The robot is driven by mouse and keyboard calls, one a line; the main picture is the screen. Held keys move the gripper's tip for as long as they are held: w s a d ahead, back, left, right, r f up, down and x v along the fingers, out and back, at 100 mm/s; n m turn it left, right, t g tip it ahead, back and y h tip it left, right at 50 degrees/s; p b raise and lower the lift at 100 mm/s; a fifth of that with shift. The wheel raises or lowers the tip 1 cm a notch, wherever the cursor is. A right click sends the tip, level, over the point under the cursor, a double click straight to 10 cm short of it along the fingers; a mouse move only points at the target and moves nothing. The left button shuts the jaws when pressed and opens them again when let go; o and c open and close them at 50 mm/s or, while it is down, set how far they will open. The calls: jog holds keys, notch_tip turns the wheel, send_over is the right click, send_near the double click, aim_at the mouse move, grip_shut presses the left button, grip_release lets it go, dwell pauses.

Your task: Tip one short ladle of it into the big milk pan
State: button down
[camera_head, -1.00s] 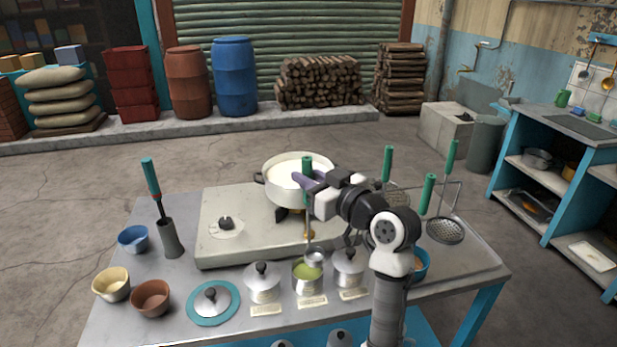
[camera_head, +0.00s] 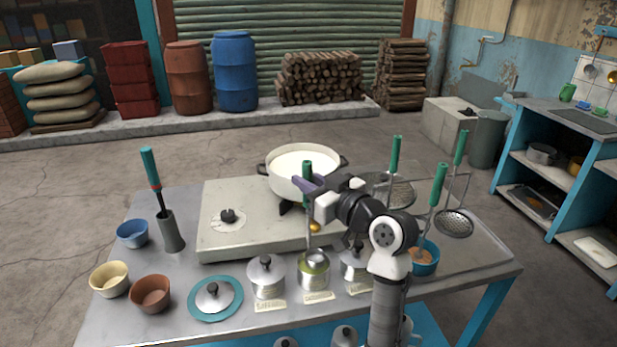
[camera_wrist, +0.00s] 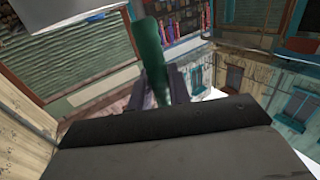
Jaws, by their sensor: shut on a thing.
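My gripper (camera_head: 308,187) is shut on the green handle of a ladle (camera_head: 306,171), which stands nearly upright. The ladle's thin shaft runs down to the open tin (camera_head: 314,281), where its bowl is at the mouth, over or in the green contents; I cannot tell how deep. The big milk pan (camera_head: 284,184), with white milk inside, sits on the stove behind the gripper. In the wrist view the green handle (camera_wrist: 152,60) rises between the fingers.
Lidded tins (camera_head: 267,283) (camera_head: 354,270) flank the open tin closely. A lid on a teal plate (camera_head: 229,307) and small bowls (camera_head: 151,294) lie left. Green-handled skimmers (camera_head: 455,222) and a blue bowl (camera_head: 426,268) stand right.

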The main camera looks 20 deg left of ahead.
jog(key=shift+f+b, duration=2.3)
jog(key=shift+f, duration=0.65)
jog(key=shift+r, duration=0.1)
jog(key=shift+r+p, duration=2.75)
jog(key=shift+r, duration=1.2)
jog(key=shift+s, duration=0.1)
jog(key=shift+s+a+n+b, duration=0.35)
jog(key=shift+s+n+b, duration=0.1)
jog(key=shift+s+b, duration=0.2)
jog(key=shift+s+a+n+b, duration=0.3)
jog(key=shift+s+n+b, duration=0.2)
jog(key=shift+s, duration=0.2)
jog(key=shift+s+a+n+b, duration=0.35)
jog(key=shift+s+n+b, duration=0.1)
jog(key=shift+s+b, duration=0.2)
jog(key=shift+s, duration=0.1)
